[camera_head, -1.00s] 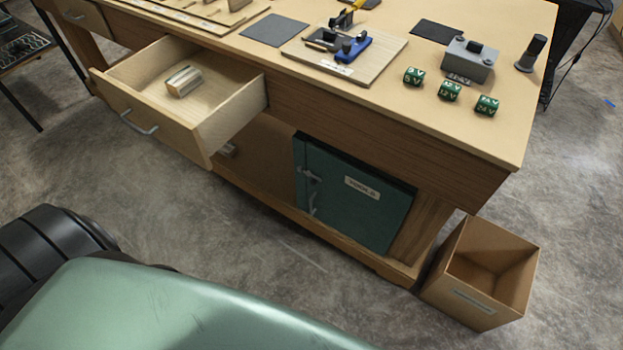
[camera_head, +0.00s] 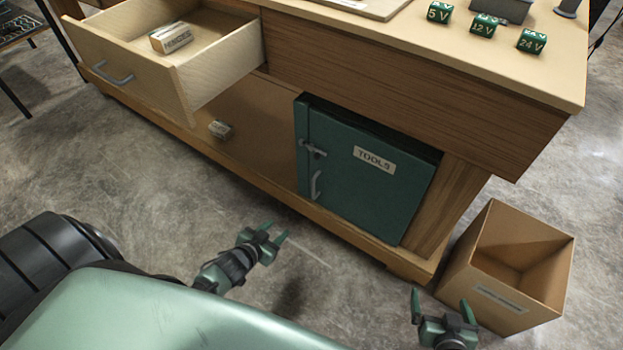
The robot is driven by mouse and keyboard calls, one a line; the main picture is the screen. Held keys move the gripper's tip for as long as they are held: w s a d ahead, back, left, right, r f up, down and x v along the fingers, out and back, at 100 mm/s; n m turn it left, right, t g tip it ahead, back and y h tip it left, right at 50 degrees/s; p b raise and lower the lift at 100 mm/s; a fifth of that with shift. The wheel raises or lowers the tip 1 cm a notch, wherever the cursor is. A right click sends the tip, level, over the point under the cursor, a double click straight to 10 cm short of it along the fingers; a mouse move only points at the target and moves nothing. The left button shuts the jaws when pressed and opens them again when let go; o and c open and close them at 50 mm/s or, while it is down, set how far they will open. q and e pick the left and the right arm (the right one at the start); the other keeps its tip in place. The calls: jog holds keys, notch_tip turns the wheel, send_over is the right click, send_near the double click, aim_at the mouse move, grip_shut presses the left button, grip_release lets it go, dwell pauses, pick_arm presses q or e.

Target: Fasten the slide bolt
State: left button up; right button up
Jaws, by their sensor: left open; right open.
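The slide bolt (camera_head: 313,149) is a small grey metal fitting near the left edge of the dark green door (camera_head: 375,195) labelled TOOLS, above a grey pull handle (camera_head: 316,185). The door is the front of a cabinet under the bench; whether the bolt is engaged is too small to tell. My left gripper (camera_head: 269,233) is open and empty, below and left of the door, apart from it. My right gripper (camera_head: 443,298) is open and empty, low at the right, in front of the cardboard box.
An open drawer (camera_head: 222,72) juts out at upper left, holding a small labelled box (camera_head: 170,38). Another small box (camera_head: 220,129) lies on the lower shelf. A cardboard box (camera_head: 490,285) stands right of the cabinet. Green voltage blocks (camera_head: 484,26) sit on the bench. Floor before the door is clear.

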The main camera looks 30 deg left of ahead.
pick_arm(q)
jog(key=w+r+t+h+b, duration=0.1)
jog(key=w+r+t+b, duration=0.2)
jog(key=w+r+b, duration=0.25)
jog(key=m+t+h+b, duration=0.2)
jog(key=t+b, duration=0.1)
jog(key=b, duration=0.1)
send_near(316, 158)
jog(key=w, duration=0.2)
jog(key=w+b, duration=0.1)
jog(key=w, duration=0.1)
jog(key=w+d, duration=0.1)
jog(key=w, duration=0.2)
jog(key=shift+w+f+b, duration=0.1)
jog(key=shift+f+b, duration=0.1)
jog(key=shift+b, duration=0.2)
jog(key=shift+w, duration=0.45)
pick_arm(e)
notch_tip(316, 158, up, 32)
jog(key=a+t+y, duration=0.1)
jog(key=t+y, duration=0.2)
jog(key=t, duration=0.9)
jog(key=shift+s+a+y, duration=0.2)
jog(key=shift+a+y, duration=0.1)
jog(key=shift+a, duration=0.1)
jog(key=shift+f, duration=0.1)
pick_arm(q)
grip_shut()
jog(key=shift+d, duration=0.1)
